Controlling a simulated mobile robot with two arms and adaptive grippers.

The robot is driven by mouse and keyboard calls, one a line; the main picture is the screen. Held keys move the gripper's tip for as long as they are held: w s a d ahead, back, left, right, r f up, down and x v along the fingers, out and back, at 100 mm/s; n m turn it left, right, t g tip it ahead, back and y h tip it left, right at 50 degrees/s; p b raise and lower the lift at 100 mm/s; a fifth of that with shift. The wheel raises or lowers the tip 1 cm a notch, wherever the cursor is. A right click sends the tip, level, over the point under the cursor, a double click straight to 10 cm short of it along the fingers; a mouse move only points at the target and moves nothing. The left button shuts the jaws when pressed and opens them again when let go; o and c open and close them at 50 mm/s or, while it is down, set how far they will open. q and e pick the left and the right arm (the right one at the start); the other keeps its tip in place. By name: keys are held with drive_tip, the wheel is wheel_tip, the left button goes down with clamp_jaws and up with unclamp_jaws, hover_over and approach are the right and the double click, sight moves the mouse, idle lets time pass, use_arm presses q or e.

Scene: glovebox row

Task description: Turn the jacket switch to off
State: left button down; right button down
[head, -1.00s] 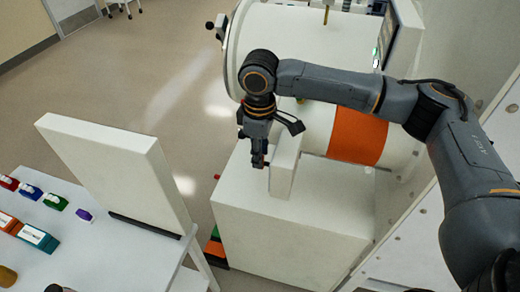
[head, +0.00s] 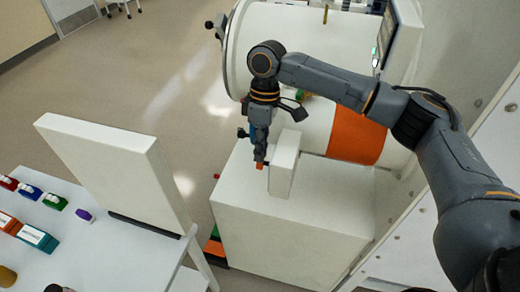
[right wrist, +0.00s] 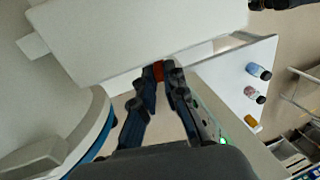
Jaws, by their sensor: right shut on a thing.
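The jacket switch shows as a small orange-red handle (head: 260,165) beside a white upright block (head: 284,164) on top of a white cabinet. My right gripper (head: 259,159) points down at it with its fingertips closed on the handle. In the right wrist view the same red handle (right wrist: 158,71) sits between the two fingertips (right wrist: 160,76), against a pale panel. The fingers hide part of the handle, and I cannot read its on or off marking. My left gripper is not in view.
A large white drum (head: 290,50) with an orange band (head: 356,135) lies behind the cabinet (head: 290,222), under my right arm. A white table (head: 85,245) with an upright white panel (head: 120,165) and several coloured items stands at the left. Open floor lies behind it.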

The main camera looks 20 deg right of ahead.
drive_tip(key=shift+w+d+f+g+y, duration=0.15)
drive_tip(key=shift+w+g+y, duration=0.1)
drive_tip(key=shift+g+y, duration=0.4)
drive_tip(key=shift+w+d+f+g+y, duration=0.15)
drive_tip(key=shift+w+g+y, duration=0.15)
drive_tip(key=shift+g, duration=0.55)
drive_tip(key=shift+r, duration=0.1)
drive_tip(key=c, duration=1.4)
unclamp_jaws()
drive_tip(key=v, duration=1.2)
drive_tip(key=shift+d, duration=0.1)
